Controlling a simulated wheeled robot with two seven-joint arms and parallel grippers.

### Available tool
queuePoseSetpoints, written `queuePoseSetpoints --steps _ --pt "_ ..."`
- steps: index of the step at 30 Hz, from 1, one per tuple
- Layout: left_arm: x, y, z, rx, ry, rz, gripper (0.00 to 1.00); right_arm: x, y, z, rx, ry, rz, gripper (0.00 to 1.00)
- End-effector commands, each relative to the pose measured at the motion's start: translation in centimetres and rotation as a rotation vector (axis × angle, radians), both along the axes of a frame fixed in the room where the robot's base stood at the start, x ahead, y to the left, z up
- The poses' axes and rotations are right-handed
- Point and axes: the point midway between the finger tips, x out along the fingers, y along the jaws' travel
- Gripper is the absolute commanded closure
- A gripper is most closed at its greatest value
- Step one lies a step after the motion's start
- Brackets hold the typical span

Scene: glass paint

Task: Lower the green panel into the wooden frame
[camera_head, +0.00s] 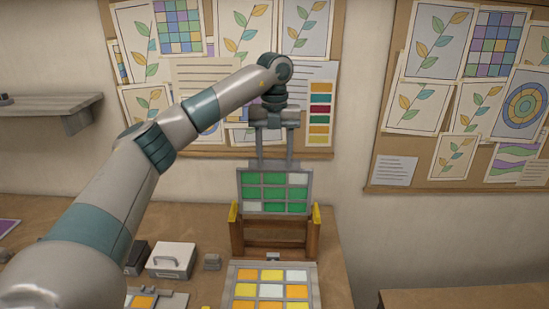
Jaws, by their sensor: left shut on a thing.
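The green panel (274,192) is a grey-framed grid of mostly green cells with a few pale ones. It hangs upright in my left gripper (274,165), whose two fingers are shut on its top edge. The wooden frame (274,253) stands on the table straight below, with yellow-topped side posts. The panel's lower edge is between or just in front of or behind the post tops; I cannot tell the exact depth. My right gripper is not in view.
A yellow, orange and white panel (271,289) lies in front of the frame on the wooden table (200,225). Pinboards cover the wall behind.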

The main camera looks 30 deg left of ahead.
Motion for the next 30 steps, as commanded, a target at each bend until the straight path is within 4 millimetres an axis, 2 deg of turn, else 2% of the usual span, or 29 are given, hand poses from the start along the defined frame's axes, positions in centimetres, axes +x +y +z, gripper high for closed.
queuePoseSetpoints --steps 30 --pt "0.0 0.0 -0.89 0.0 -0.001 0.0 0.76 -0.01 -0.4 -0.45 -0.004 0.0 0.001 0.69"
